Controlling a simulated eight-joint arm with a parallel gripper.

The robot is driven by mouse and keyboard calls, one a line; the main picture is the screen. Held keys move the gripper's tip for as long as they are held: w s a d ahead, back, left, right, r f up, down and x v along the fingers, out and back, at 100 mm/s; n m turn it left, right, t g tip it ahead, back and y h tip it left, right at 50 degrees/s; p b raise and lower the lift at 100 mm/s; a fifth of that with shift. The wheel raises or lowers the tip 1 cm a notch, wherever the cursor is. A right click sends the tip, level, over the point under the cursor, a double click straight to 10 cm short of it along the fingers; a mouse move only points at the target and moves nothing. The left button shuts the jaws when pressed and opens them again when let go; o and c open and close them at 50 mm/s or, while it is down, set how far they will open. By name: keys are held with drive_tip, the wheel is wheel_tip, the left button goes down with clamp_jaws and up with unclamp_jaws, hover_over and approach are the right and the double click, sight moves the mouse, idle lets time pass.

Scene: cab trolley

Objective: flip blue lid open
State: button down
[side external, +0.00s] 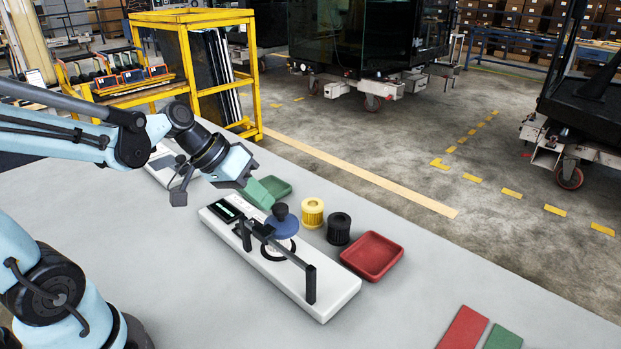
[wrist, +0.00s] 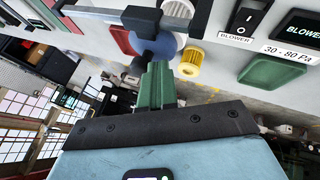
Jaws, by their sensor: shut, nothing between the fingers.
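The blue lid (side external: 283,228), a round disc with a dark knob (side external: 280,210), is at the middle of the white blower unit (side external: 325,306), just behind a black ring (side external: 277,250). I cannot tell its exact tilt. In the wrist view the blue lid (wrist: 168,47) is partly hidden by a dark grey bar (wrist: 155,19) and the knob. My gripper (side external: 266,196), with green fingers, is shut and empty, just up and left of the knob. In the wrist view my gripper's fingers (wrist: 157,84) point at the lid; I cannot tell whether they touch it.
A black bar on posts (side external: 311,285) runs along the unit beside the lid. A yellow filter (side external: 312,212), a black filter (side external: 339,229), a red tray (side external: 372,256) and a green tray (side external: 276,187) stand behind it.

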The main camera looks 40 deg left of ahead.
sight(290, 227)
drive_tip(key=d, duration=0.8)
drive_tip(key=shift+d, duration=0.15)
drive_tip(key=a, duration=0.2)
drive_tip(key=s+a, duration=0.1)
drive_tip(key=a, duration=0.1)
drive_tip(key=shift+a, duration=0.2)
drive_tip(key=v, duration=1)
drive_tip(key=shift+d, duration=0.15)
wheel_tip(290, 227, down, 7)
drive_tip(key=w+m+t+y, duration=0.1)
drive_tip(key=y, duration=0.3)
drive_tip(key=shift+w+m, duration=0.25)
drive_tip(key=shift+m, duration=0.15)
